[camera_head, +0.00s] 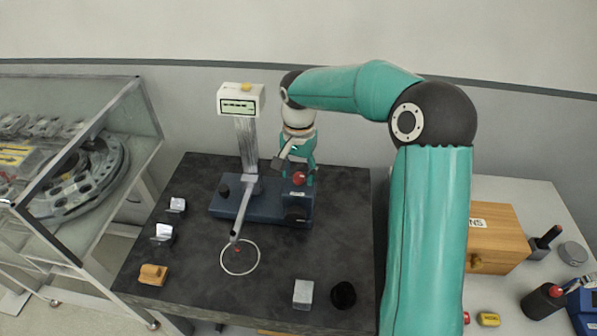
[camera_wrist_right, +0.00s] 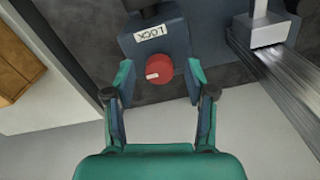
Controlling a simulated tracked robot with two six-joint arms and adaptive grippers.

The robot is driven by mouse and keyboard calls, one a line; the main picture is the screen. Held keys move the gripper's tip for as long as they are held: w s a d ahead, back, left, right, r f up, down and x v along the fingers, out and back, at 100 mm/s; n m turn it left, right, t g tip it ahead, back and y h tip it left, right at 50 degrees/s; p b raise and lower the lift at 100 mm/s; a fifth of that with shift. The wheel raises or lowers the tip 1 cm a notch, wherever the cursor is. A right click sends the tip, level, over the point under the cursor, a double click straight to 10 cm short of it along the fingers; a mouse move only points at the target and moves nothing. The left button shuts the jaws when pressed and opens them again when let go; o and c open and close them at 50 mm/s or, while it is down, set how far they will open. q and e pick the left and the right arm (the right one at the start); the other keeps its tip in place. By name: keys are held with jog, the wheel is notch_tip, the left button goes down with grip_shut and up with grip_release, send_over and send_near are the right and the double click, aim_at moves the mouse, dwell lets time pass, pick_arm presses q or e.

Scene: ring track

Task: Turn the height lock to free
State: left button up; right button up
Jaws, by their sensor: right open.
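The height lock is a red knob (camera_head: 299,178) on the right part of the dark blue base of a measuring stand (camera_head: 226,204). In the right wrist view the red knob (camera_wrist_right: 160,68) has a white mark on its left side, and a white label (camera_wrist_right: 150,32) beside it reads LOCK, upside down. My right gripper (camera_head: 297,170) is over the knob, pointing down. In the wrist view my right gripper (camera_wrist_right: 160,75) is open, with one finger on each side of the knob and gaps visible between. My left gripper is not in view.
The stand has a grey column with a white display (camera_head: 240,104) and a probe arm over a white ring (camera_head: 240,257) on the dark table. A metal block (camera_head: 303,294) and a black cup (camera_head: 343,295) stand in front. A wooden box (camera_head: 497,238) is on the right.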

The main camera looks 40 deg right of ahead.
jog(key=shift+f, duration=0.25)
grip_shut()
